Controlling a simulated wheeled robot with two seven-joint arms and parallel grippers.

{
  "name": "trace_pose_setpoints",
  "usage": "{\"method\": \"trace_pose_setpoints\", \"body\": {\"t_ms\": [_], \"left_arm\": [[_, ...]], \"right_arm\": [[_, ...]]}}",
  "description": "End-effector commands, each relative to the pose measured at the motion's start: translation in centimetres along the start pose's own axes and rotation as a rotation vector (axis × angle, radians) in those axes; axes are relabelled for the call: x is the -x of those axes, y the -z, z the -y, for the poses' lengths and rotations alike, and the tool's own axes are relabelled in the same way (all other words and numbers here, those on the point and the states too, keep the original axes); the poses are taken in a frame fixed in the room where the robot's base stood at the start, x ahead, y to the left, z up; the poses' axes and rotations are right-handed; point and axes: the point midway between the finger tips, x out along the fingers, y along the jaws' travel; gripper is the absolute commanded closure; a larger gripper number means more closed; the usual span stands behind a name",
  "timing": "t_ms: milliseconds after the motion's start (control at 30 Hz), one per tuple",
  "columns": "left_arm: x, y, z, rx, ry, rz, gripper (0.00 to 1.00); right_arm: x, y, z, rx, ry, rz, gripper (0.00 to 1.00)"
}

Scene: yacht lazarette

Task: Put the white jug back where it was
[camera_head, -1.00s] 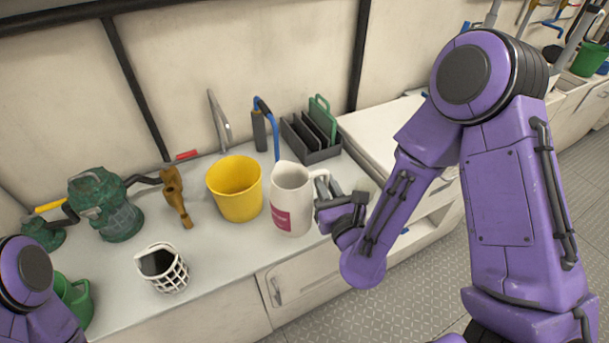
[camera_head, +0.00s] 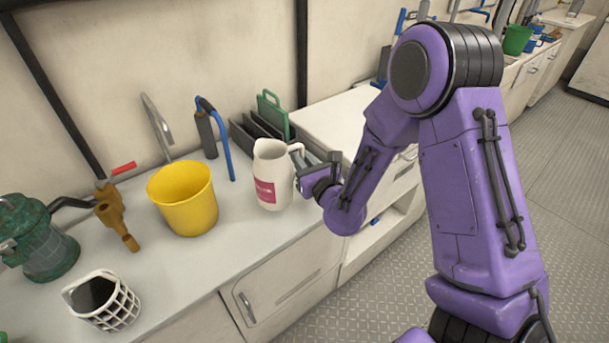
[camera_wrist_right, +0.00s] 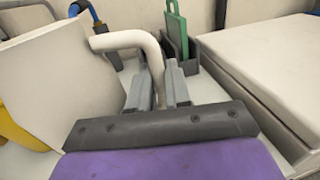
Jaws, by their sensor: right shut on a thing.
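The white jug (camera_head: 272,170) with a pink label stands upright in the head view, at or just above the right part of the counter; I cannot tell whether its base touches. My right gripper (camera_head: 312,168) is at the jug's right side, shut on its handle. In the right wrist view the handle (camera_wrist_right: 125,40) runs down between the two grey fingers (camera_wrist_right: 160,85), and the jug's pale body (camera_wrist_right: 62,85) fills the left. My left gripper is out of view.
A yellow bucket (camera_head: 183,205) stands left of the jug. A grey rack with a green board (camera_head: 272,112) stands behind it. A white mesh basket (camera_head: 118,310), a brown tool (camera_head: 113,210) and a green pump (camera_head: 38,240) are further left. The counter in front of the jug is clear.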

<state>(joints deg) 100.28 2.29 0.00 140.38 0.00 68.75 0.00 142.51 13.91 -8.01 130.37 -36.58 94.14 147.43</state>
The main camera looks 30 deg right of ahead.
Motion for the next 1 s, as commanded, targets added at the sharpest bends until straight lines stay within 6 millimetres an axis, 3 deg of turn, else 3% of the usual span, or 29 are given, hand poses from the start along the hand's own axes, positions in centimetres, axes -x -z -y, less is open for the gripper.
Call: {"method": "trace_pose_setpoints", "body": {"t_ms": [200,367,767,800,867,1000], "left_arm": [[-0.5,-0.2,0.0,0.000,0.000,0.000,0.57],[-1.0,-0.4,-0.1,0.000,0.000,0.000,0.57],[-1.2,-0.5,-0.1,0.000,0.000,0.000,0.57],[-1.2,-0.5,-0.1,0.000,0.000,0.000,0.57],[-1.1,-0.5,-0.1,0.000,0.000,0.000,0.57],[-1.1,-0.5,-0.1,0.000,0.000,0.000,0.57]], "right_arm": [[-1.4,2.5,1.3,0.002,-0.001,-0.001,1.00],[-1.4,5.1,1.3,0.001,-0.001,-0.001,1.00],[-1.4,5.7,1.3,-0.002,0.001,0.002,1.00],[-1.4,5.6,1.3,-0.001,0.000,0.001,0.76],[-1.4,5.6,1.3,-0.001,0.000,0.001,0.56],[-1.4,5.6,1.3,0.000,0.000,0.001,0.56]]}}
